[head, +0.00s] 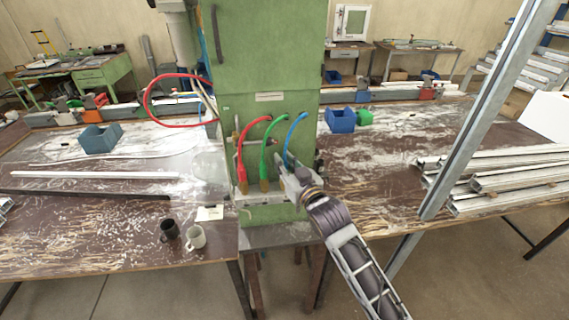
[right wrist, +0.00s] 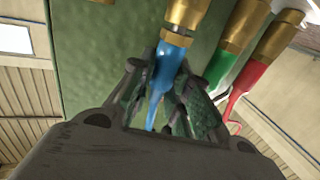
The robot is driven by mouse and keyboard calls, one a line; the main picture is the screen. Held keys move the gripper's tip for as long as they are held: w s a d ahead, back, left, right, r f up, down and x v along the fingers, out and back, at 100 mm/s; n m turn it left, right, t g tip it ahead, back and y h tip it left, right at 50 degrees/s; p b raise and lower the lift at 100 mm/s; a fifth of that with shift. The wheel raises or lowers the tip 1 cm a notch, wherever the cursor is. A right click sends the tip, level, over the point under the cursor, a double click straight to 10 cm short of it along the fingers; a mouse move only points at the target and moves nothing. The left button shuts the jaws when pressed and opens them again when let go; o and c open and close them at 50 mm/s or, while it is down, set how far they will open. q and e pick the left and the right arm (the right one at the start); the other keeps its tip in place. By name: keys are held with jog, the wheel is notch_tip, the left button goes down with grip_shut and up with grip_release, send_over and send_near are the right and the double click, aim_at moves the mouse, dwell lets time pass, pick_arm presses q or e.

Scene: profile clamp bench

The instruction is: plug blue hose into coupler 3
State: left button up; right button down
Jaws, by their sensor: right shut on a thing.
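The blue hose (head: 295,126) curves down the front of the green cabinet, right of the green hose (head: 268,138) and the red hose (head: 243,148). My right gripper (head: 288,172) is at its lower end and hides most of that end in the head view. In the right wrist view my right gripper (right wrist: 165,85) is shut around the blue hose (right wrist: 166,68), just beside a brass collar (right wrist: 175,39). The green and red hoses end at brass fittings (right wrist: 243,24). I cannot tell whether the blue end is seated in a coupler. My left gripper is not in view.
The green cabinet (head: 268,60) stands between two worn benches. Metal profiles (head: 510,178) lie on the right bench, with a slanted metal post (head: 470,130) before them. A blue bin (head: 340,120) is behind right.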

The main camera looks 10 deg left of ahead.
jog(key=shift+f, duration=0.4)
dwell(0.3)
jog(key=c, duration=1.3)
grip_release()
jog(key=shift+s+d+r, duration=0.1)
jog(key=shift+s+d, duration=0.1)
jog(key=shift+v, duration=4.2)
jog(key=shift+d, duration=0.1)
